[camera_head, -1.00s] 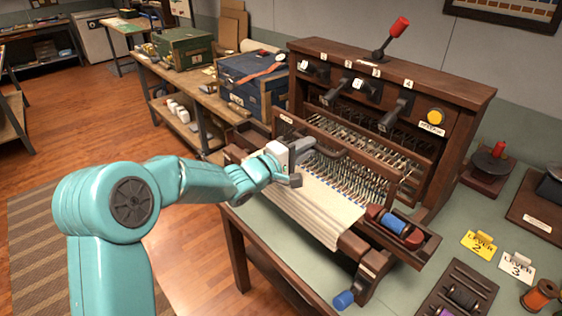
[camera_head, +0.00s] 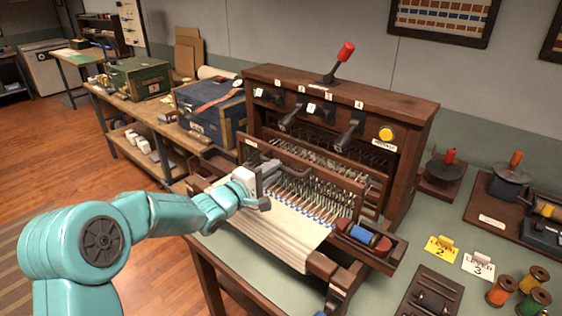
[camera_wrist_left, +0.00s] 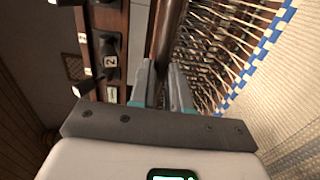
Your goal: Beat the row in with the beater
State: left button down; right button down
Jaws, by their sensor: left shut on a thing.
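The dark wooden beater (camera_head: 322,168) is a rail across the front of the brown loom. White warp threads with blue marks (camera_head: 300,200) run below it to the pale woven cloth (camera_head: 270,238). My left gripper (camera_head: 268,170) is at the left part of the beater, above the cloth's left edge. In the left wrist view its two grey fingers (camera_wrist_left: 165,82) are shut on a dark brown bar (camera_wrist_left: 168,35), which seems to be part of the beater. The fingers partly hide the bar. My right gripper is not in view.
Levers (camera_head: 348,135) and a yellow button (camera_head: 386,133) are on the loom's upper front. A tray with a blue and red shuttle (camera_head: 364,237) juts out at the right. Yellow and white cards (camera_head: 441,249) and spools (camera_head: 502,291) are farther right. A blue chest (camera_head: 210,108) stands behind left.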

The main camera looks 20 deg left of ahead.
pick_arm(q)
jog(key=p+x, duration=0.2)
jog(key=x, duration=0.4)
jog(key=shift+a, duration=0.1)
jog(key=c, duration=0.7)
grip_release()
jog(key=shift+s, duration=0.15)
jog(key=shift+b+v, duration=0.55)
jog(key=shift+v, duration=3.35)
